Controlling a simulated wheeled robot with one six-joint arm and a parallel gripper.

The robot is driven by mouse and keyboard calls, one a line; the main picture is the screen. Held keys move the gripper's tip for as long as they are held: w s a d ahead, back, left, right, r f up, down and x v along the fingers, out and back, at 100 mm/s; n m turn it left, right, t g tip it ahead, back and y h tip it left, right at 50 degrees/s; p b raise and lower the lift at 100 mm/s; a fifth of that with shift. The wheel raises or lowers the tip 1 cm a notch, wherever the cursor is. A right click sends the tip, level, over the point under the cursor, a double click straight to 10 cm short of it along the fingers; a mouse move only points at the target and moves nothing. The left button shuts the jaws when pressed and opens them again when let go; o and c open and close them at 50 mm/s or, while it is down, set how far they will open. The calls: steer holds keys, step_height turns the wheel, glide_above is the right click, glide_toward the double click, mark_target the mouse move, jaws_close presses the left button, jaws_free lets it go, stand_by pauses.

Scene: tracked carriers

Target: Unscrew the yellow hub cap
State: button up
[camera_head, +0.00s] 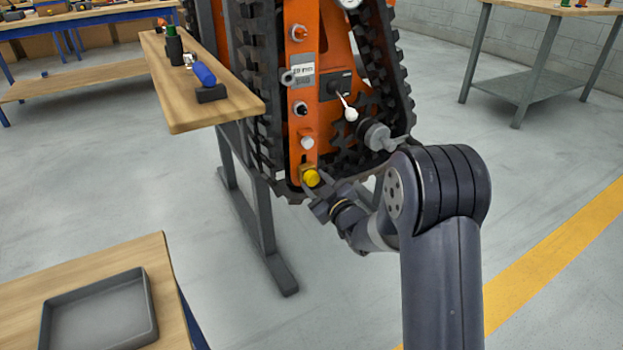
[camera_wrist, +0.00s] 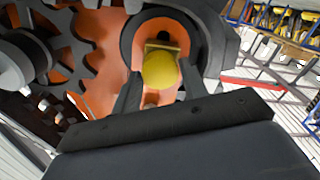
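The yellow hub cap (camera_head: 311,178) sits low on the orange frame of the tracked carrier (camera_head: 303,120), below a white knob. In the wrist view the yellow cap (camera_wrist: 160,70) is round and lies in front of a small brass-coloured block. My gripper (camera_head: 315,188) is at the cap, reaching in from the lower right. In the wrist view its two dark fingers (camera_wrist: 156,88) stand apart, one on each side of the cap. I cannot tell whether either finger touches the cap.
Black toothed tracks (camera_head: 258,100) flank the orange frame. A white-tipped lever (camera_head: 351,114) and a grey cylinder (camera_head: 376,134) stick out above my gripper. A wooden shelf (camera_head: 215,105) holds a blue-handled tool. A grey tray (camera_head: 100,310) lies on a bench at lower left.

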steer(key=o, duration=0.3)
steer(key=shift+o, duration=0.2)
